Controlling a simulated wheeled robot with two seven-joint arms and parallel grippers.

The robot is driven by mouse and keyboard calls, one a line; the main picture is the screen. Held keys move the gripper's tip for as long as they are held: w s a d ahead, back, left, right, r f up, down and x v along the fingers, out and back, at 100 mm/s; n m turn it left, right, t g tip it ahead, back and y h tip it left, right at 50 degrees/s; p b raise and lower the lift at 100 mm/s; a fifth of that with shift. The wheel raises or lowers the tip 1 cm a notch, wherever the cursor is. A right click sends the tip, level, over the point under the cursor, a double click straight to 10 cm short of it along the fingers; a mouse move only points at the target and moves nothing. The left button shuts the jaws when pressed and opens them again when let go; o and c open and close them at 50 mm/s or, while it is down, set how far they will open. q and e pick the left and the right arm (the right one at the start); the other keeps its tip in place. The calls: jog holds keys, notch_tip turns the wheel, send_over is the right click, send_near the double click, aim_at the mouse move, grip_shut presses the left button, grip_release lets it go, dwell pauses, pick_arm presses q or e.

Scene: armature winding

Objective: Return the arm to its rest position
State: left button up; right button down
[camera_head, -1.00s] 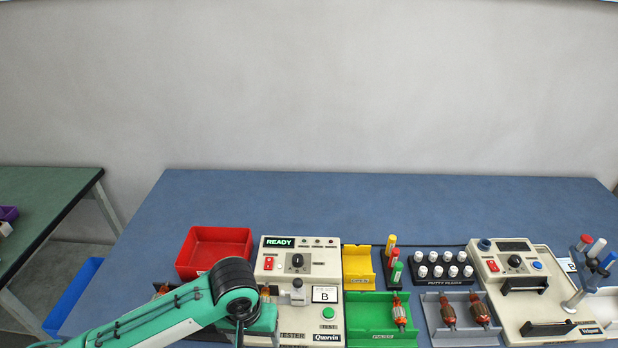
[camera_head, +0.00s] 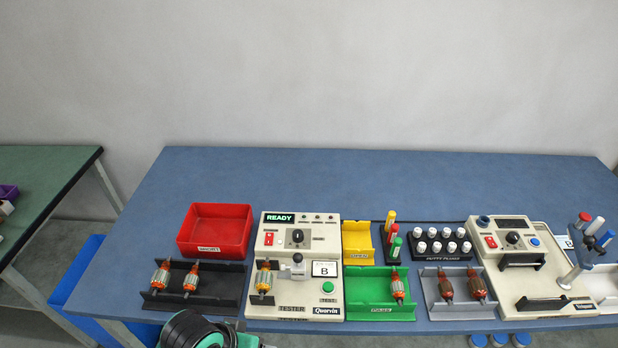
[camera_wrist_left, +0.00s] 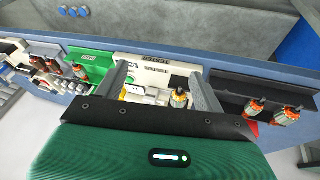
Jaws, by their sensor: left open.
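My left arm (camera_head: 195,333) shows only as a green and black link at the bottom edge of the head view. In the left wrist view my left gripper (camera_wrist_left: 161,82) is open and empty, pointing at the bench front. The cream tester (camera_head: 327,243) has a lit READY display, and an armature (camera_head: 264,278) sits in its cradle. That armature also shows between my fingers in the left wrist view (camera_wrist_left: 178,104), apart from them. The black rack (camera_head: 217,285) left of the tester holds two armatures (camera_head: 160,276). My right gripper is not in view.
A red bin (camera_head: 215,230) stands behind the black rack. Right of the tester are a green tray (camera_head: 370,300) with one armature, a yellow bin (camera_head: 357,245), a grey tray (camera_head: 430,302) with two armatures and another machine (camera_head: 545,265). The back of the blue bench (camera_head: 330,180) is clear.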

pick_arm(q)
jog(key=s+a+f+y, duration=0.3)
jog(key=s+a, duration=0.5)
jog(key=a, duration=0.3)
notch_tip(320, 180, down, 34)
jog(key=s+r+g+b, duration=0.1)
jog(key=s+a+f+g, duration=0.1)
jog(key=s+a+f, duration=0.2)
jog(key=s+f, duration=1.5)
jog(key=shift+s+a+f+b, duration=0.15)
jog(key=shift+s+f+b, duration=0.25)
jog(key=shift+f, duration=0.25)
jog(key=shift+w, duration=0.1)
jog(key=shift+c, duration=0.4)
